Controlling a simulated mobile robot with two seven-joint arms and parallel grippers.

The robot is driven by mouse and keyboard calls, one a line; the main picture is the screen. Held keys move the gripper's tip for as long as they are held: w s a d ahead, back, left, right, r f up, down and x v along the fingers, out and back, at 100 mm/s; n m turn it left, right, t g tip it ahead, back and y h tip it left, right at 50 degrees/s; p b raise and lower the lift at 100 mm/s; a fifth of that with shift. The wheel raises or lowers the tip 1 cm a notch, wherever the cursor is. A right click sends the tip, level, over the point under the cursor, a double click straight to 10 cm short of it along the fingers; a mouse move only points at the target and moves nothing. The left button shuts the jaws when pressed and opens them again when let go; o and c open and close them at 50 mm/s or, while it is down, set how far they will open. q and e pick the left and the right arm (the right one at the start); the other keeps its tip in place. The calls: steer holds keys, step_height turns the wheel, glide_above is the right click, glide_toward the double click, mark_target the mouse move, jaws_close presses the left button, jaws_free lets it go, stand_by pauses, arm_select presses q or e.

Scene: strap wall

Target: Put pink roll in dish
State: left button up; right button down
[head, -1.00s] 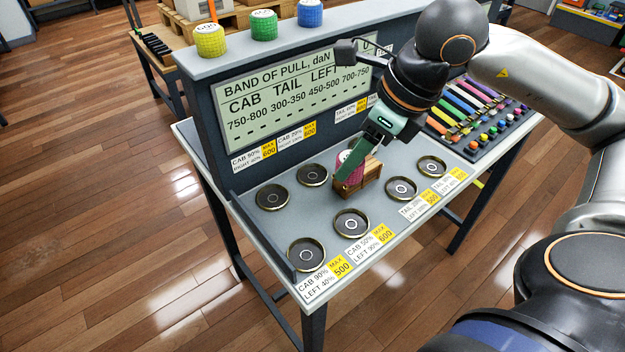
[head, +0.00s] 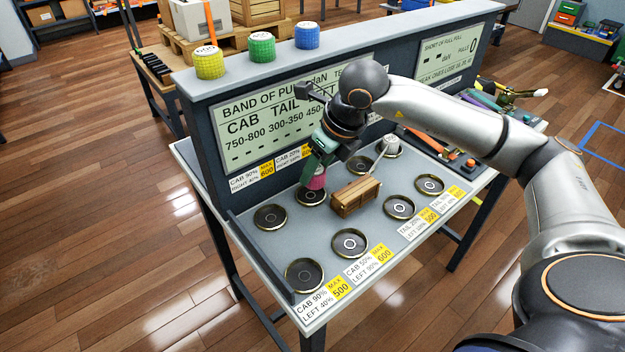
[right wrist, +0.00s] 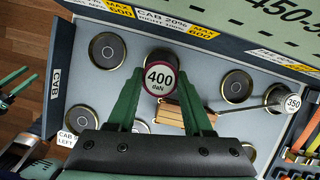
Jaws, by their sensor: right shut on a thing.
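My right gripper (head: 317,172) has green fingers shut on the pink roll (head: 316,183). In the right wrist view the roll's white top (right wrist: 160,78) reads 400 daN and sits between the fingertips. The roll is at the back-row dish (head: 311,199) left of the wooden crate, over or inside its rim. I cannot tell whether it touches the dish floor. Green finger-like parts (right wrist: 16,82), perhaps my left gripper, show at the left edge of the right wrist view. Their opening is unclear.
The wooden crate (head: 356,194) stands just right of the roll. A white roll (head: 392,147) marked 350 with a thin rod is farther right. Other dishes, such as the left one (head: 270,217), look empty. The upright panel (head: 213,150) rises close behind; coloured rolls (head: 262,47) stand on its top.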

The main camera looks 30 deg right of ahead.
mark_target(312, 180)
steer(key=shift+w+f, duration=0.45)
steer(key=shift+f, duration=0.1)
steer(key=shift+s+x, duration=0.15)
steer(key=shift+x, duration=0.8)
steer(key=shift+s+x, duration=0.2)
steer(key=shift+x, duration=0.8)
steer(key=shift+d+f, duration=0.15)
steer(key=shift+d, duration=0.1)
steer(key=shift+f, duration=0.15)
steer(key=shift+c, duration=1.5)
jaws_free()
steer(key=shift+r, duration=0.3)
steer(key=v, duration=1.2)
steer(key=shift+p, duration=0.4)
